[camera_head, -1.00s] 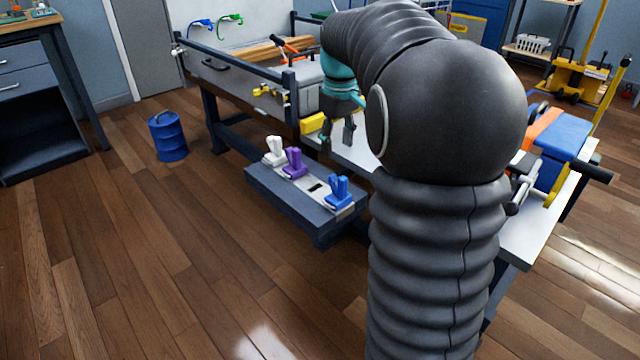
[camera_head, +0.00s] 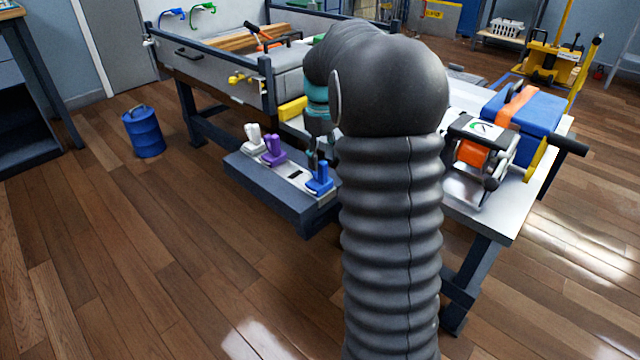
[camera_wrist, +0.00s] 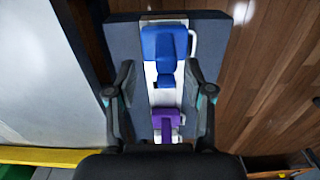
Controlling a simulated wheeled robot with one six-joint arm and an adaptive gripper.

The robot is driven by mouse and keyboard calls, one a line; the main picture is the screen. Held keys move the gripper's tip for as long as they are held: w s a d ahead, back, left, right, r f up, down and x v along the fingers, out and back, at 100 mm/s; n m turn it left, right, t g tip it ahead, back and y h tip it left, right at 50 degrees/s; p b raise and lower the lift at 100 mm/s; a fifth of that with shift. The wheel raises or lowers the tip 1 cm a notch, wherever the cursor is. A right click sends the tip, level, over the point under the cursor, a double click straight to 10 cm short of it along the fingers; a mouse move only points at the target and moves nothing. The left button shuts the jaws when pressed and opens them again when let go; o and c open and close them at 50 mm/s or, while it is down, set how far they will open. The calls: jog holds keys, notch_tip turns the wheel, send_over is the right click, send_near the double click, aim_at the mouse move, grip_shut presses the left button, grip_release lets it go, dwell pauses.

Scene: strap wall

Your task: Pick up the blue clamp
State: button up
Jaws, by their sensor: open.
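The blue clamp (camera_head: 319,179) stands at the right end of a grey strip on a low dark shelf, in the head view. In the wrist view the blue clamp (camera_wrist: 165,52) lies ahead of and between my fingers, nothing touching it that I can see. My gripper (camera_wrist: 160,85) is open and empty. In the head view my gripper (camera_head: 318,158) hangs just above and beside the blue clamp, partly hidden by my arm. A purple clamp (camera_head: 273,150) and a white clamp (camera_head: 253,137) stand further left on the same strip; the purple clamp (camera_wrist: 166,119) also shows between my fingers.
The dark shelf (camera_head: 262,193) juts out from the workbench (camera_head: 215,85). A yellow block (camera_head: 292,108) lies on the bench above it. A blue drum (camera_head: 143,132) stands on the floor at left. A ratchet device (camera_head: 482,150) sits on the table at right. The floor in front is clear.

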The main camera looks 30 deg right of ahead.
aim_at(320, 173)
jog(key=f, duration=0.5)
jog(key=shift+s+a+b, duration=0.15)
jog(key=shift+a+b, duration=0.15)
jog(key=shift+b, duration=0.1)
grip_shut()
